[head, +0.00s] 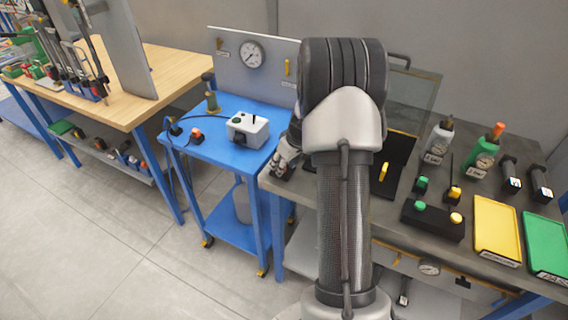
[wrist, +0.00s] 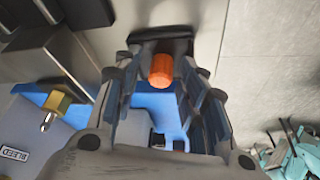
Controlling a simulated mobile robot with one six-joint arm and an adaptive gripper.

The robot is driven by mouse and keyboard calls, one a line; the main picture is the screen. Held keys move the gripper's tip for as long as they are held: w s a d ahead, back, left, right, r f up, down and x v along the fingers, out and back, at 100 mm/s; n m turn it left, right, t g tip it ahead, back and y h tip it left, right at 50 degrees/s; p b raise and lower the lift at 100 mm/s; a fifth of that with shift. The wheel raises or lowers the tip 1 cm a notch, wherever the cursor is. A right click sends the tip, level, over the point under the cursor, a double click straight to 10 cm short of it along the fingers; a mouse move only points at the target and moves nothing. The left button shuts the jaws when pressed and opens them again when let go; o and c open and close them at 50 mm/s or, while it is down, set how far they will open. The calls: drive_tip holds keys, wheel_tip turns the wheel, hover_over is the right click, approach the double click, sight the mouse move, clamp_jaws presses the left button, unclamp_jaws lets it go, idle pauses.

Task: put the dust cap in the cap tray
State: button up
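My gripper (head: 280,170) is at the right edge of the blue cart, beside the bench, partly hidden by my arm in the head view. In the wrist view its fingers (wrist: 158,72) are apart. An orange cylinder (wrist: 161,69), possibly the dust cap, shows between them against a dark block, with gaps on both sides; its depth is unclear. In the head view an orange-topped piece (head: 197,134) stands on the cart, left of the white box; I cannot tell if it is the same one. I cannot make out which thing is the cap tray.
The white box (head: 247,130) stands on the blue cart (head: 215,155), near a gauge panel (head: 225,55). The dark bench (head: 385,222) holds a yellow tray (head: 496,228), a green tray (head: 545,243), a button box (head: 433,220) and bottles. Floor (head: 110,250) is clear at the left.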

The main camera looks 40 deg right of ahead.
drive_tip(key=shift+r+p, duration=0.25)
drive_tip(key=shift+p, duration=0.05)
drive_tip(key=p+v, duration=0.3)
drive_tip(key=v, duration=0.9)
drive_tip(key=s+a+r, duration=0.1)
drive_tip(key=a+r, duration=0.7)
drive_tip(key=a, duration=0.4)
drive_tip(key=s+a+r, duration=0.5)
drive_tip(key=s+a, duration=0.1)
drive_tip(key=a, duration=0.4)
drive_tip(key=s+a, duration=0.4)
drive_tip(key=s, duration=0.3)
drive_tip(key=s+a+r, duration=0.1)
drive_tip(key=s+a, duration=0.4)
drive_tip(key=s, duration=0.3)
